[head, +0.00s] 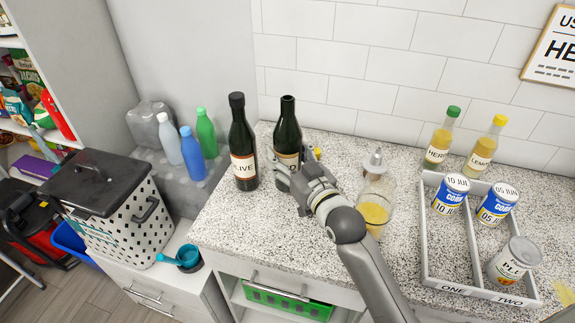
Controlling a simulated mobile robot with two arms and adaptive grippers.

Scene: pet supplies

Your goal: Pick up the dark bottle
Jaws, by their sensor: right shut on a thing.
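Two dark bottles stand near the back left of the speckled counter. The left dark bottle (242,135) has a dark cap and a pale label that reads "LIVE" in part. The right dark bottle (287,131) has no visible cap, and its pale label is partly covered. My right gripper (287,178) is shut on the right dark bottle at its lower half. This bottle is upright; whether its base touches the counter is hidden by the gripper. My left gripper is not in view.
A glass dispenser with yellow contents (375,212) stands just right of my right arm. A white divided tray (431,262) holds several cans and two yellow bottles stand behind it. The tiled wall (340,80) is close behind. Plastic bottles (206,133) stand left, beyond the counter.

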